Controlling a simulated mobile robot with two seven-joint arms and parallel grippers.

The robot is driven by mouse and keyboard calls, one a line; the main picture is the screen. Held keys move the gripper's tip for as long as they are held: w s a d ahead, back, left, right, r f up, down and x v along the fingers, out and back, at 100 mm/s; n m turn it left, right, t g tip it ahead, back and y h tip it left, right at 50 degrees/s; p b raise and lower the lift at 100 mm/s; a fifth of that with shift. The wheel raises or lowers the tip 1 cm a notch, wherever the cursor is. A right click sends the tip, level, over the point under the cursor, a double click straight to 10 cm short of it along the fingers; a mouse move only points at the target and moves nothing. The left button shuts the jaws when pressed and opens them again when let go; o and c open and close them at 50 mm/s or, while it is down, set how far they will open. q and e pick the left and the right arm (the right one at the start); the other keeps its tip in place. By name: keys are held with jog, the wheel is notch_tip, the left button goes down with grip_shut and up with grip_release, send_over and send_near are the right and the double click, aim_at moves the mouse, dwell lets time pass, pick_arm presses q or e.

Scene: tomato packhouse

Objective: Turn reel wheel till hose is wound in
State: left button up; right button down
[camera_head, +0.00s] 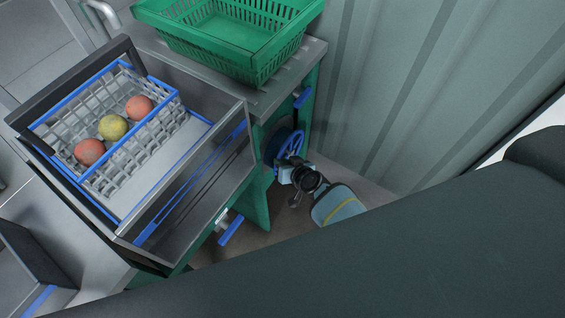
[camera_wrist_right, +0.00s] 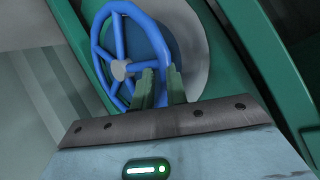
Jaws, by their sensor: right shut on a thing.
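The blue spoked reel wheel (camera_head: 291,144) is on the side of the green cabinet, low beside the corrugated wall. In the right wrist view the wheel (camera_wrist_right: 121,69) shows its grey hub, spokes and round rim, with a darker blue drum behind it. My right gripper (camera_head: 287,171) is at the wheel's lower edge. I see no hose that I can make out. My left gripper is not in view.
An open drawer (camera_head: 190,225) sticks out at the left, holding a wire basket (camera_head: 155,119) with two red tomatoes and a yellowish one. A green crate (camera_head: 215,38) stands on the cabinet top. The corrugated wall (camera_head: 400,90) is close behind the wheel.

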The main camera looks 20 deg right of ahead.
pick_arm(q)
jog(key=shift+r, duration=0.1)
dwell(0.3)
pick_arm(e)
jog(key=c, duration=1.4)
grip_release()
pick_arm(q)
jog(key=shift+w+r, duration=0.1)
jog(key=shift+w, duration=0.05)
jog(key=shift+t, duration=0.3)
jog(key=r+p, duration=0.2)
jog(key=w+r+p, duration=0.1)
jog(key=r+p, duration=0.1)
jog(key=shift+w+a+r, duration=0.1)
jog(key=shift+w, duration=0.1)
pick_arm(e)
jog(key=v, duration=0.7)
jog(key=shift+s+r, duration=0.3)
jog(key=shift+d, duration=0.15)
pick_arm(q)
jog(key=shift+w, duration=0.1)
